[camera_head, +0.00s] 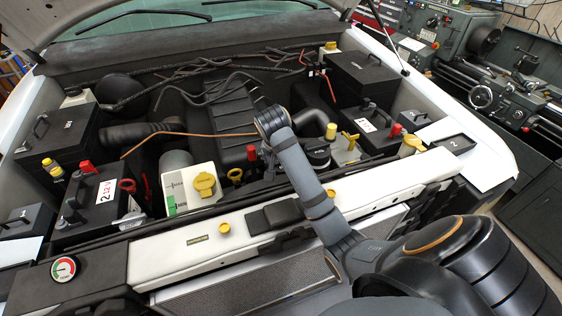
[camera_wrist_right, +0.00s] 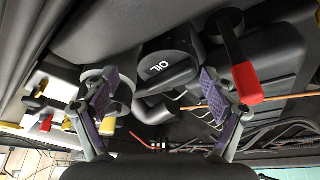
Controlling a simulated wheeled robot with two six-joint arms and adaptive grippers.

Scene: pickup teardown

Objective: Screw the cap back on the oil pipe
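The black round oil cap (camera_wrist_right: 168,68), marked OIL, shows in the right wrist view at the upper middle. Dark pipe-like parts show just below it; I cannot tell whether it is seated on the oil pipe or how tight it is. My right gripper (camera_wrist_right: 160,75) is open, one finger on each side of the cap in the picture, with visible gaps and no clear contact. In the head view my right arm reaches over the front beam into the engine bay and hides the cap. My left gripper is not in view.
A red-handled lever (camera_wrist_right: 240,70) stands close beside the right finger in the wrist view. A round black cylinder (camera_head: 316,152) is right of my arm. A white reservoir with a yellow cap (camera_head: 204,184) is left of it. An orange line (camera_head: 185,134) crosses the bay.

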